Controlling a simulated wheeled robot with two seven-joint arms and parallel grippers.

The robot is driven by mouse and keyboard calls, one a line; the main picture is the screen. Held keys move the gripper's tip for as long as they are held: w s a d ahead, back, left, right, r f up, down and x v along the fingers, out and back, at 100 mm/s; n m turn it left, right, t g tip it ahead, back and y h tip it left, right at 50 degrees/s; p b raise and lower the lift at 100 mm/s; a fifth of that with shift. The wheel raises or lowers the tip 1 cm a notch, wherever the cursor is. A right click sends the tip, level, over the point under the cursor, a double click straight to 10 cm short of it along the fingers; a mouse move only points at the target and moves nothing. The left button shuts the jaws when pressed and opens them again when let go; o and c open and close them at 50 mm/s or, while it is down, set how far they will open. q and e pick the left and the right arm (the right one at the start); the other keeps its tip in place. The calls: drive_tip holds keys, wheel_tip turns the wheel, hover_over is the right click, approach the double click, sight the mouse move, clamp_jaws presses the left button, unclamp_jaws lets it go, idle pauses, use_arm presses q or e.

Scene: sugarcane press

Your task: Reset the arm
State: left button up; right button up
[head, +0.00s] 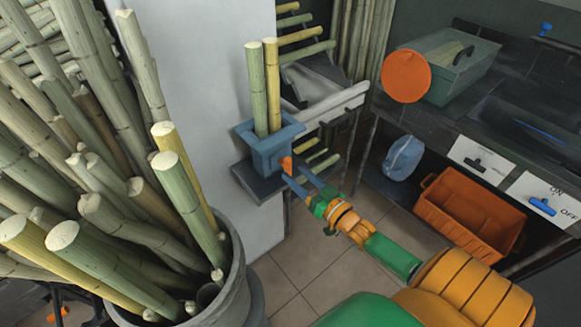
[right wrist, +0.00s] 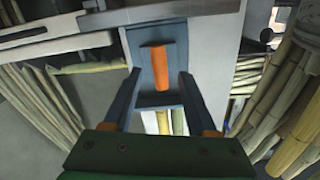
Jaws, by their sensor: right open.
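My right gripper (head: 296,178) is open, with its two blue-grey fingers pointing at a blue box-shaped holder (head: 268,155). In the right wrist view, an orange handle (right wrist: 157,75) on the blue holder shows between the spread fingers, with a gap on each side. I cannot tell how deep the fingers reach around it. Two sugarcane stalks (head: 257,92), one green and one yellowish, stand upright in the holder. My right arm comes in from the lower right of the head view. My left gripper is not seen.
A grey bucket (head: 232,298) full of cane stands at the left. At the right are an orange crate (head: 468,215), an orange disc (head: 405,76), a green glass-like bin (head: 445,65) and ON/OFF switches (head: 541,206). Tiled floor (head: 325,270) lies open below the holder.

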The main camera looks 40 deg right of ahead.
drive_tip(key=shift+s+d, duration=0.1)
drive_tip(key=shift+s, duration=1.4)
